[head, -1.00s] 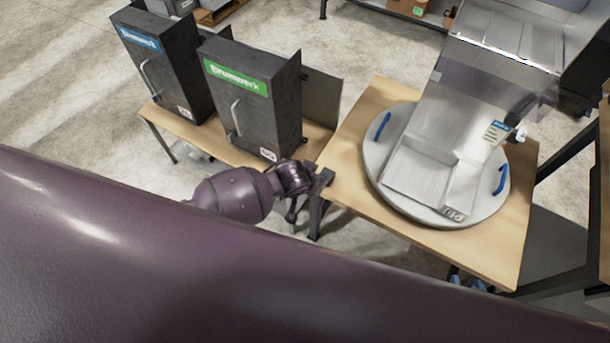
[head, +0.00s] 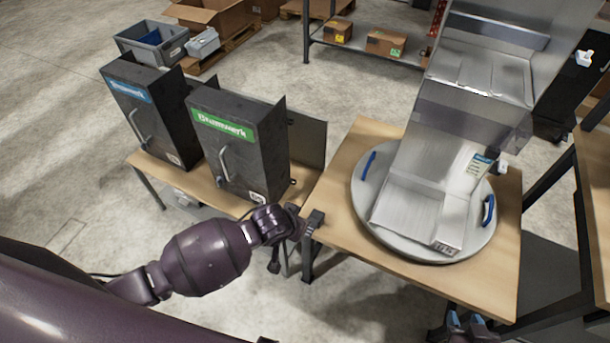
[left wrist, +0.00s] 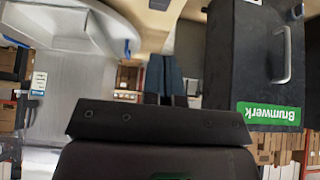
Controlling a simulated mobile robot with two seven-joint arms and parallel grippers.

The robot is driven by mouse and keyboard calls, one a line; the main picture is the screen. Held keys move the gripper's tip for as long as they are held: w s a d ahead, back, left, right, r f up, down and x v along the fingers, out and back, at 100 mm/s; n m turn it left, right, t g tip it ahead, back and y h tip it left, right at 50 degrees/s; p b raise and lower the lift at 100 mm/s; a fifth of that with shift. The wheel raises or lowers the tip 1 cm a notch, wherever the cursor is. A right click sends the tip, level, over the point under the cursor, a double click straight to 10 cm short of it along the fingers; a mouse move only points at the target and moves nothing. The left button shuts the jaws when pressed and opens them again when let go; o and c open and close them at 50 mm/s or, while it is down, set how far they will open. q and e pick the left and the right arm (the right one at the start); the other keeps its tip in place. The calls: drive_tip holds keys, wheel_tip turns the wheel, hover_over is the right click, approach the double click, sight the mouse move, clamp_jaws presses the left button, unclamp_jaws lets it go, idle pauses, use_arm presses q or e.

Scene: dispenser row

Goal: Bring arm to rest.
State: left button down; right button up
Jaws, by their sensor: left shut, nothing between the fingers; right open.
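My left arm (head: 205,258) comes in from the left in the head view. Its wrist is in front of the green-labelled dispenser, near the left edge of the wooden table. My right gripper (head: 466,321) is at the bottom edge of the head view, by the table's front corner. Its blue-tipped fingers are apart and empty, and it is partly cut off.
The green-labelled dispenser (head: 240,160) and a blue-labelled one (head: 145,120) stand on a low bench. A round turntable (head: 365,200) with a metal chute sits on the wooden table (head: 345,165). A grey crate (head: 150,50) and cartons lie behind. Open floor shows at left.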

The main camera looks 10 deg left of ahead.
use_arm(q)
drive_tip(key=w+d+r+m+t+h, duration=0.2)
drive_tip(key=w+r+m+t+h, duration=0.15)
drive_tip(key=r, duration=0.25)
drive_tip(key=s+a+r+t, duration=0.2)
drive_tip(key=a+r+t, duration=0.1)
drive_tip(key=a, duration=0.1)
drive_tip(key=s+a+f+n+y+b, duration=0.1)
drive_tip(key=s+a+f+n+y, duration=0.1)
drive_tip(key=s+a+f, duration=0.2)
drive_tip(key=s+a+f+n+g+y+b, duration=0.1)
drive_tip(key=s+a+f+n+y, duration=0.2)
drive_tip(key=s+a+f, duration=0.2)
drive_tip(key=s+a, duration=0.3)
drive_tip(key=s, duration=0.4)
drive_tip(key=shift+a+f, duration=0.15)
drive_tip(key=shift+a, duration=0.15)
